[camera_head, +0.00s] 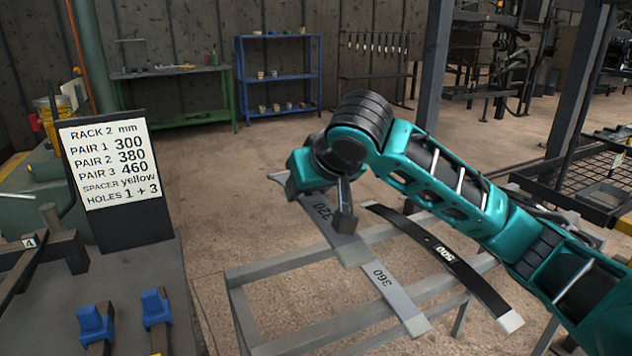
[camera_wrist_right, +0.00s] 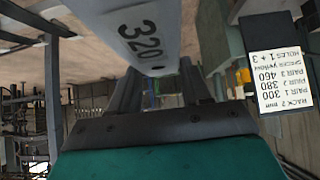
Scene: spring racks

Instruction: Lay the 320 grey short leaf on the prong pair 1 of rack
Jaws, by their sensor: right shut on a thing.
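The grey 320 leaf (camera_head: 321,211) is in my right gripper (camera_head: 343,208), above or at the slatted stand; I cannot tell if it still touches the stand. In the right wrist view the 320 leaf (camera_wrist_right: 140,30) lies between the two fingers (camera_wrist_right: 156,82), its number facing the camera. Part of it is hidden by the gripper in the head view. The rack (camera_head: 50,260) is at the left edge, only partly in view, with dark prongs and a small label reading 4. Which prongs are pair 1 cannot be told. My left gripper is out of view.
A sign (camera_head: 115,165) by the rack reads pair 1 300, pair 2 380, pair 3 460. A grey 360 leaf (camera_head: 395,295) and a black 500 leaf (camera_head: 450,262) lie on the stand (camera_head: 270,262). Blue-topped pieces (camera_head: 95,322) stand at lower left. Floor shows between rack and stand.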

